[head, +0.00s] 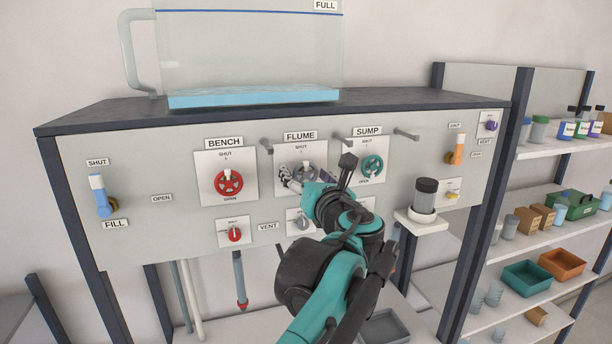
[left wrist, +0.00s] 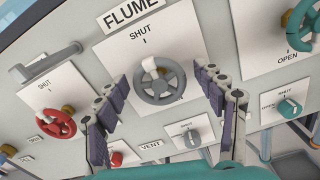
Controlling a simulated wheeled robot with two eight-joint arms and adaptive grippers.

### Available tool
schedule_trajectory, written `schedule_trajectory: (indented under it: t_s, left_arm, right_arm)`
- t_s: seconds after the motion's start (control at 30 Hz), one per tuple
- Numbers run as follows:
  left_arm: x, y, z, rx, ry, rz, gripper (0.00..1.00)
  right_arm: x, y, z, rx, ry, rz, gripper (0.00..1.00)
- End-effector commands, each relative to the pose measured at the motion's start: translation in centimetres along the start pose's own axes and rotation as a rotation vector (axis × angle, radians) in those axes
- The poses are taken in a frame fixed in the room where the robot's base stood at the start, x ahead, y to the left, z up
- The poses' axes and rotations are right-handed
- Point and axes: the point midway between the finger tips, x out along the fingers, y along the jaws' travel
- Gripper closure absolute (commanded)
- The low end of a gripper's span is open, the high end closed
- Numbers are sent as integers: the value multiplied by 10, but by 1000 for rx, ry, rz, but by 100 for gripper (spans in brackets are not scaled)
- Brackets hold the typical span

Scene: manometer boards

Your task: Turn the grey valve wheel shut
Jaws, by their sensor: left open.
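The grey valve wheel (head: 304,172) is mounted on a white plate under the FLUME label, in the middle of the board. In the left wrist view the wheel (left wrist: 160,96) faces me, with a white mark on its upper side, towards the SHUT tick. Lettering below it is partly hidden. My left gripper (head: 308,179) is in front of the wheel and hides part of it in the head view. In the left wrist view its fingers (left wrist: 162,84) are spread to either side of the wheel with gaps, holding nothing. My right gripper is not in view.
A red wheel (head: 228,183) under BENCH and a teal wheel (head: 372,166) under SUMP flank the grey one. Grey pegs (head: 407,134) stick out above. A small grey VENT knob (left wrist: 191,138) sits below. A jar (head: 424,195) stands on a bracket at right.

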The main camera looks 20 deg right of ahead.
Motion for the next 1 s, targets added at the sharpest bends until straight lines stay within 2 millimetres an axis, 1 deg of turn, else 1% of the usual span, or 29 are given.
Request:
schedule_trajectory:
  t_s: [0.07,0.17,0.27,0.5,0.6,0.7,0.83,1.0]
  left_arm:
    - [-2,0,0,0,0,0,30]
    - [-10,0,1,0,-1,-2,30]
    - [-27,-1,1,0,-1,-3,30]
    - [-81,-2,0,0,-1,-4,30]
    - [-98,-1,0,0,0,-3,30]
    - [-111,-1,0,0,0,-2,30]
    - [-119,0,0,0,0,-1,30]
    - [-120,0,0,0,0,0,30]
  right_arm:
    - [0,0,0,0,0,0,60]
    - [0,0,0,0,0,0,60]
    - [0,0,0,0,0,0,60]
    - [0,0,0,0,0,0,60]
    - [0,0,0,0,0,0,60]
    - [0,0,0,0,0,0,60]
    - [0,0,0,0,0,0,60]
    - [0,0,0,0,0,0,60]
